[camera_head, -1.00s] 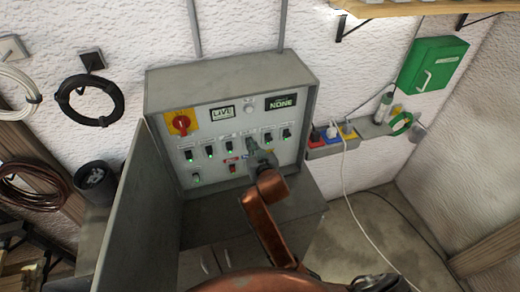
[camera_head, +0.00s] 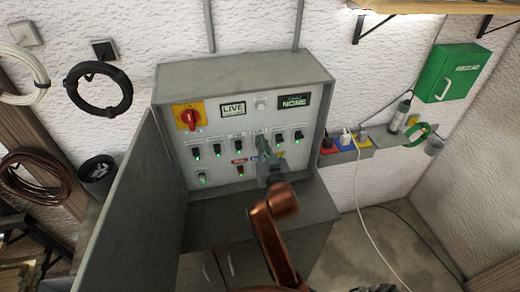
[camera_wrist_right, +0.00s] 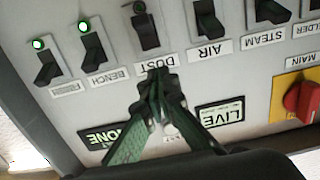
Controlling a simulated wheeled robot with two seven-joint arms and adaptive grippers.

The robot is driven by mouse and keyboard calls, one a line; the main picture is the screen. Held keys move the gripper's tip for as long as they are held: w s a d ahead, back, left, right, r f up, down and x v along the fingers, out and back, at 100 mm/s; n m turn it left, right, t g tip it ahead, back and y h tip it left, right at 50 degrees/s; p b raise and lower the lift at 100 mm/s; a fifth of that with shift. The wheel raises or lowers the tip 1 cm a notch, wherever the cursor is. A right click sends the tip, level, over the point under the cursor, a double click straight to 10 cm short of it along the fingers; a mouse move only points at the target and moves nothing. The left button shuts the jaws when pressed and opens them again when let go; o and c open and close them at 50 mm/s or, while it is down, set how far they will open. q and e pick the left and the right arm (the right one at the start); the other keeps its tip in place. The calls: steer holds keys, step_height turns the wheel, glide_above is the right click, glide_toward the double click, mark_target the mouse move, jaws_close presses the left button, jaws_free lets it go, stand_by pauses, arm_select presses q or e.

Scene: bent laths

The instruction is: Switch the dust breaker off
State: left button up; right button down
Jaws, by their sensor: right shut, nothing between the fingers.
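The breaker panel (camera_head: 222,177) stands in an open grey cabinet. The dust breaker (camera_wrist_right: 146,32) shows in the right wrist view, upside down, above its DUST label; its small lamp (camera_wrist_right: 139,7) looks grey, not green. The neighbouring bench breaker (camera_wrist_right: 92,48) and the breaker beside it (camera_wrist_right: 48,68) have lit green lamps. My right gripper (camera_head: 263,143) is shut and empty in front of the panel and hides the dust breaker in the head view. In the wrist view its fingertips (camera_wrist_right: 158,76) are by the DUST label, just short of the switch; contact cannot be told. My left gripper is not in view.
A red main switch (camera_head: 190,118) on yellow, a LIVE display (camera_head: 233,109) and a NONE display (camera_head: 294,101) sit high on the panel. The open cabinet door (camera_head: 125,205) stands at left. Sockets with plugs (camera_head: 345,145) and a green first-aid box (camera_head: 453,72) are at right.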

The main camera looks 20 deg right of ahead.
step_height(320, 180, up, 6)
stand_by(0.7)
